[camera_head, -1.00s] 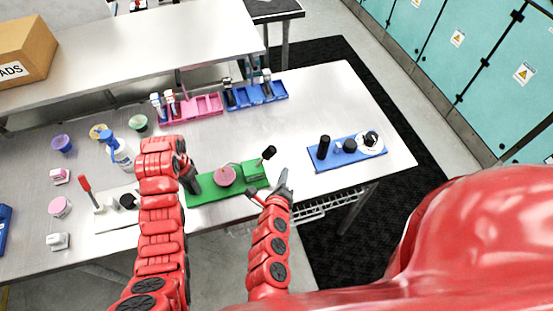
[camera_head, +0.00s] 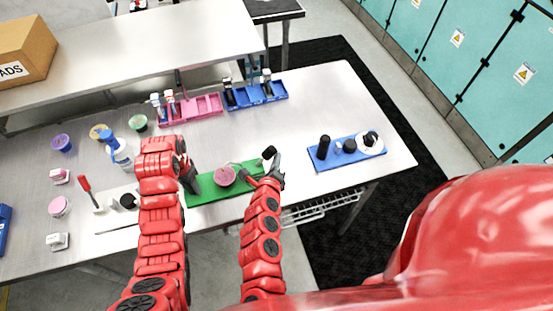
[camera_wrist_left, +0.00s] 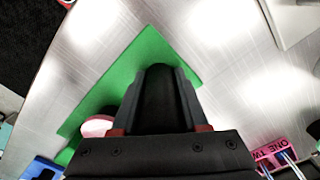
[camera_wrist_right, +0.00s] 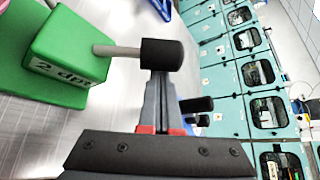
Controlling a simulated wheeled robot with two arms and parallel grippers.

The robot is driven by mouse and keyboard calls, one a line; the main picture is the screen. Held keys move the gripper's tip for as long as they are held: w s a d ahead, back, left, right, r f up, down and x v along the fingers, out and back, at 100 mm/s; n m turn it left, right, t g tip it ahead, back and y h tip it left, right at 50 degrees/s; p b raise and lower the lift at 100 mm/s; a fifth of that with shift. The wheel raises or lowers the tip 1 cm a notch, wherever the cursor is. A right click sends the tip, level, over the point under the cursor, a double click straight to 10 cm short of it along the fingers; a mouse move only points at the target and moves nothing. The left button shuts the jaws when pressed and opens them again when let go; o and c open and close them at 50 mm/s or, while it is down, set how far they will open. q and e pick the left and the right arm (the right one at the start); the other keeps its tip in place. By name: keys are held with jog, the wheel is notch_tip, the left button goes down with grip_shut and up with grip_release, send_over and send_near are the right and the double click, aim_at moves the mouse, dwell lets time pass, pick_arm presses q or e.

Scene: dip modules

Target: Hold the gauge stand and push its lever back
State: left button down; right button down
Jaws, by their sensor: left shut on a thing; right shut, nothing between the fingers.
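The gauge stand (camera_head: 203,193) is a green plate with a pink disc (camera_head: 225,176), a black post at its left end and a green block with a lever at its right end. My left gripper (camera_head: 188,181) is shut on the black post (camera_wrist_left: 160,92). The lever has a pale rod (camera_wrist_right: 117,50) and black knob (camera_wrist_right: 162,55); the knob also shows in the head view (camera_head: 269,152). My right gripper (camera_head: 276,166) is shut and empty, its tips (camera_wrist_right: 160,84) right at the knob; contact is unclear. The block (camera_wrist_right: 66,52) is partly hidden by my right arm in the head view.
A blue plate (camera_head: 325,163) with black parts and a white disc stands to the right. A white plate (camera_head: 110,222) with a red-handled lever is left. Pink (camera_head: 203,106) and blue (camera_head: 262,98) racks stand behind. Table between racks and stand is clear.

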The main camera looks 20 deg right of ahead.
jog(key=shift+a+r+n+h, duration=0.25)
jog(key=shift+a+n+h, duration=0.15)
jog(key=shift+n, duration=0.1)
dwell(0.6)
jog(key=shift+a+r+n+t+h, duration=0.75)
jog(key=shift+a+n+h, duration=0.2)
jog(key=shift+n, duration=0.15)
jog(key=shift+a+r+n+t+h, duration=0.3)
jog(key=shift+a+n, duration=0.2)
jog(key=shift+n, duration=0.2)
jog(key=shift+a+r+n+t+h, duration=0.15)
jog(key=shift+a+n+t+h, duration=0.2)
jog(key=shift+a+n, duration=0.25)
jog(key=shift+d, duration=0.1)
jog(key=s+d, duration=0.1)
jog(key=d, duration=0.3)
send_near(269, 155)
jog(key=shift+s+d+r, duration=0.3)
jog(key=shift+s, duration=0.3)
jog(key=shift+s+d+r, duration=0.25)
jog(key=shift+s, duration=0.35)
